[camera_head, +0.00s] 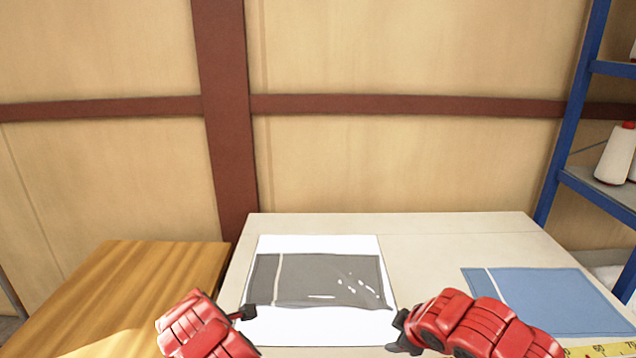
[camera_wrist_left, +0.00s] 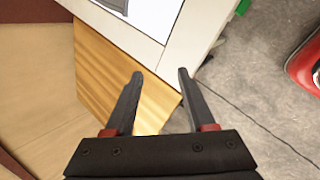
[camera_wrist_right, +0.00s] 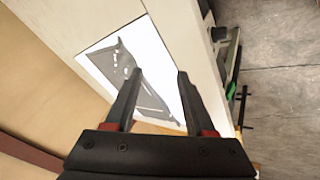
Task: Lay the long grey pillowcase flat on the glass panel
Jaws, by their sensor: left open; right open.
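The long grey pillowcase (camera_head: 320,280) lies spread out across the white glass panel (camera_head: 300,247), with a pale stripe near its left end and several white marks toward its right. Its right end reaches the panel's right edge, and its lower right corner looks slightly skewed. It also shows in the right wrist view (camera_wrist_right: 150,100), partly behind a finger. My left gripper (camera_head: 246,313) is open and empty near the pillowcase's lower left corner; its fingers show in the left wrist view (camera_wrist_left: 160,75). My right gripper (camera_head: 396,325) is open and empty just off the lower right corner.
A blue cloth (camera_head: 545,295) with a pale stripe lies on the white table (camera_head: 440,235) at the right. A yellow measuring tape (camera_head: 610,350) lies at the front right. A wooden table (camera_head: 130,285) adjoins at the left. A blue shelf (camera_head: 570,120) holds a thread cone (camera_head: 616,155).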

